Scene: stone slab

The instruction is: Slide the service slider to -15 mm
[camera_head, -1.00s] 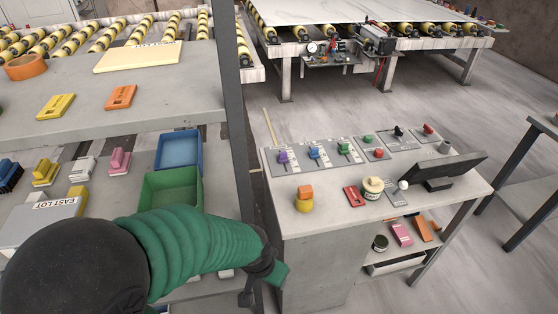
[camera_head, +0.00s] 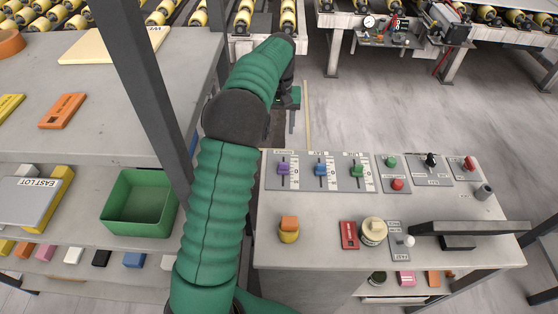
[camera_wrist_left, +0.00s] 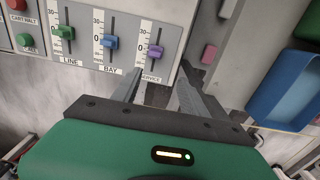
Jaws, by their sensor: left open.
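The service slider has a purple knob (camera_head: 283,170) on the leftmost strip of the slider panel in the head view. In the left wrist view the purple knob (camera_wrist_left: 155,52) sits close to the 0 mark, above the SERVICE label. My left gripper (camera_head: 289,98) is beyond the far left edge of the console in the head view, its fingers hard to make out. In the left wrist view the gripper (camera_wrist_left: 160,84) is open and empty, with its fingers pointing toward the service strip. The knob appears beyond the fingertips, not held. My right gripper is not in view.
Blue (camera_head: 321,170) and green (camera_head: 357,171) slider knobs stand beside the purple one. A dark post (camera_head: 145,90) and shelves stand left of my arm.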

